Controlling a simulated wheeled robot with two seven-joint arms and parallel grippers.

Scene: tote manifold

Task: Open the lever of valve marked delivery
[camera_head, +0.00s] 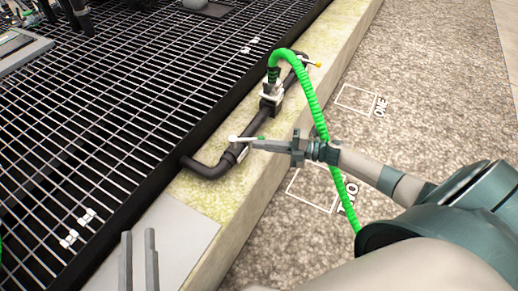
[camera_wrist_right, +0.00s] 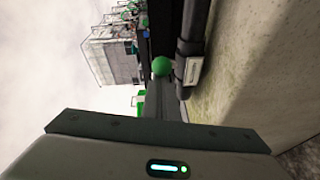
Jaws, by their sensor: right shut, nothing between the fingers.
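A dark pipe (camera_head: 215,168) runs along the kerb and carries two valve levers. The nearer lever (camera_head: 246,138) is pale, with a green knob that shows large in the right wrist view (camera_wrist_right: 160,66). The farther lever (camera_head: 307,61) has a yellow-orange knob. A small pale tag (camera_wrist_right: 192,70) sits on the pipe; I cannot read it, so I cannot tell which valve is delivery. My right gripper (camera_head: 257,145) is shut and empty, its tips right beside the green knob; contact is unclear. My left gripper (camera_head: 138,240) is open and empty at the lower left.
A green corrugated hose (camera_head: 318,105) arches from the pipe's middle fitting and passes by my right wrist. A black metal grating (camera_head: 100,120) lies left of the kerb (camera_head: 205,195). Gravel ground with white marked boxes (camera_head: 360,99) is on the right.

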